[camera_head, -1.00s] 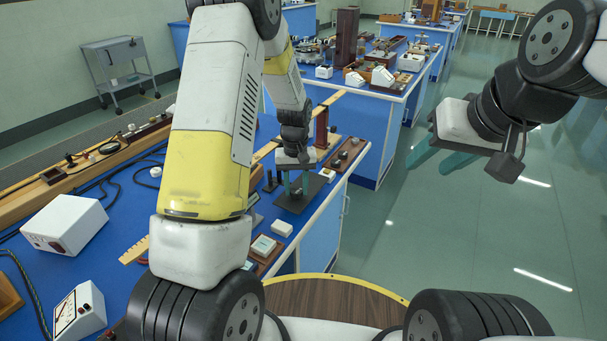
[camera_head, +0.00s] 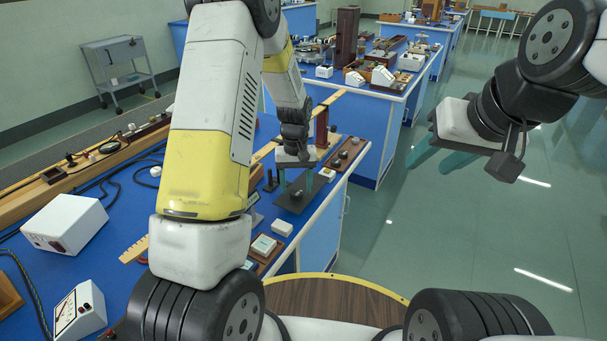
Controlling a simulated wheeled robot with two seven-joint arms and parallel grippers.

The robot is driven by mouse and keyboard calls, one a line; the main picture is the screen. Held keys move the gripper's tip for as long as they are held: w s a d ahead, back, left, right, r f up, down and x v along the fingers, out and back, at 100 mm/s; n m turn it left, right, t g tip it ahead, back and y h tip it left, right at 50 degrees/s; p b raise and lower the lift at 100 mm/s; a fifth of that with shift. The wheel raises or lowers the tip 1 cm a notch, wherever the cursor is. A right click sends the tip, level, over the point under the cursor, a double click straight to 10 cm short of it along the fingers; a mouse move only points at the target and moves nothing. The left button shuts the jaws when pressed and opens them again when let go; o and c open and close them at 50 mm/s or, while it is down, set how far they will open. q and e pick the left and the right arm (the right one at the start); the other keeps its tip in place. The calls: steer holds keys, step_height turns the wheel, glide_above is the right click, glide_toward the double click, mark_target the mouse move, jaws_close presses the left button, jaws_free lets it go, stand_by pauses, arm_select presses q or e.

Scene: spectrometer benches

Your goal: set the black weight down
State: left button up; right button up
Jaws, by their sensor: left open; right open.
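The black weight (camera_head: 296,195), small and dark, stands on a flat dark plate (camera_head: 289,206) near the right edge of the blue bench. My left gripper (camera_head: 296,181) points down just above the weight. Its teal fingers are spread apart on either side, with a gap to the weight. My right gripper (camera_head: 431,157) is open and empty, held out over the floor at the right, away from the bench.
A wooden tray with several small weights (camera_head: 344,154) lies behind the plate, beside an upright brown block (camera_head: 322,128). Small white boxes (camera_head: 282,228) lie in front. A white box (camera_head: 65,224) and a meter (camera_head: 79,309) stand at the left.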

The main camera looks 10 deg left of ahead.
mark_target(296, 192)
arm_select(q)
step_height(296, 192, up, 11)
steer(key=s+a+r+m+t+h, duration=0.1)
steer(key=s+a+r+t+h, duration=0.15)
steer(key=s+r, duration=1.05)
steer(key=s+r+m+t, duration=0.2)
steer(key=s+r+t, duration=0.1)
steer(key=s, duration=0.8)
steer(key=shift+s+d+r+t, duration=0.35)
steer(key=shift+d+r, duration=0.05)
steer(key=shift+r, duration=0.3)
